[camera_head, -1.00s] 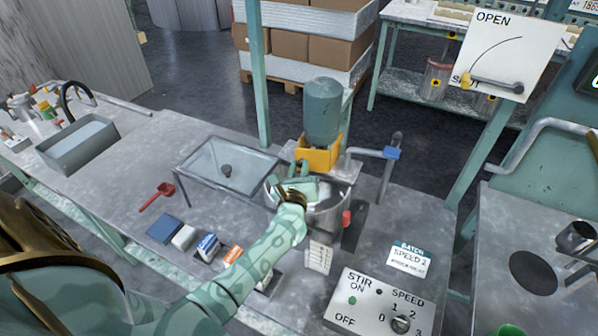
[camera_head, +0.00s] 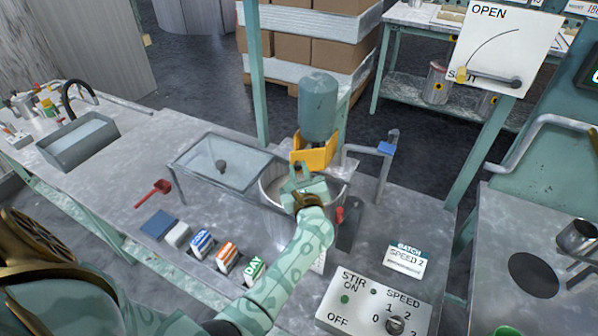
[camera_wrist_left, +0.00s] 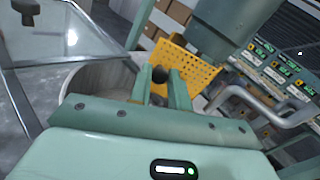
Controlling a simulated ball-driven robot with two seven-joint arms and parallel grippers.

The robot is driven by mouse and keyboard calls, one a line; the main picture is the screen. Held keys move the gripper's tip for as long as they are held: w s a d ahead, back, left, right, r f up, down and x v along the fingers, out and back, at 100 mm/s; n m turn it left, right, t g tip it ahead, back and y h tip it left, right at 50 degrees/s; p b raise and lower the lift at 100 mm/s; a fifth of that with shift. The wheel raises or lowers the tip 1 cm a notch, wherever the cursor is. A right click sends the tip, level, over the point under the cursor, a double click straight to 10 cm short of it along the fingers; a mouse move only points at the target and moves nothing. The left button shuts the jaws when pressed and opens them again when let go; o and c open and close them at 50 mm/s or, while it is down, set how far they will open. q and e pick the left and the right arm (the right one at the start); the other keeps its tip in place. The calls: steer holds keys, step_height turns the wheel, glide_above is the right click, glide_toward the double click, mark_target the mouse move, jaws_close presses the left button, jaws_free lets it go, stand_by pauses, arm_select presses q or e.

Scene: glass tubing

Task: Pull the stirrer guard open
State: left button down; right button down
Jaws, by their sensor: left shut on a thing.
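The stirrer guard is a yellow perforated panel (camera_head: 322,158) below the green stirrer motor (camera_head: 318,108), above the back of a round metal pot (camera_head: 270,192). It also shows in the left wrist view (camera_wrist_left: 185,68), with a dark round knob (camera_wrist_left: 160,74) in front of it. My left gripper (camera_head: 298,170) reaches over the pot to the guard's near side. In the left wrist view its fingers (camera_wrist_left: 160,84) are shut on the knob, one on each side. The contact is small and partly hidden in the head view. My right gripper is not in view.
A glass-topped frame with a knob (camera_head: 222,166) stands left of the pot. Small boxes (camera_head: 202,243) and a STIR/SPEED panel (camera_head: 372,305) lie in front.

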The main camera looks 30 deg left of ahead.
arm_select(q)
steer(key=c, duration=1.3)
jaws_free()
steer(key=shift+a, duration=0.1)
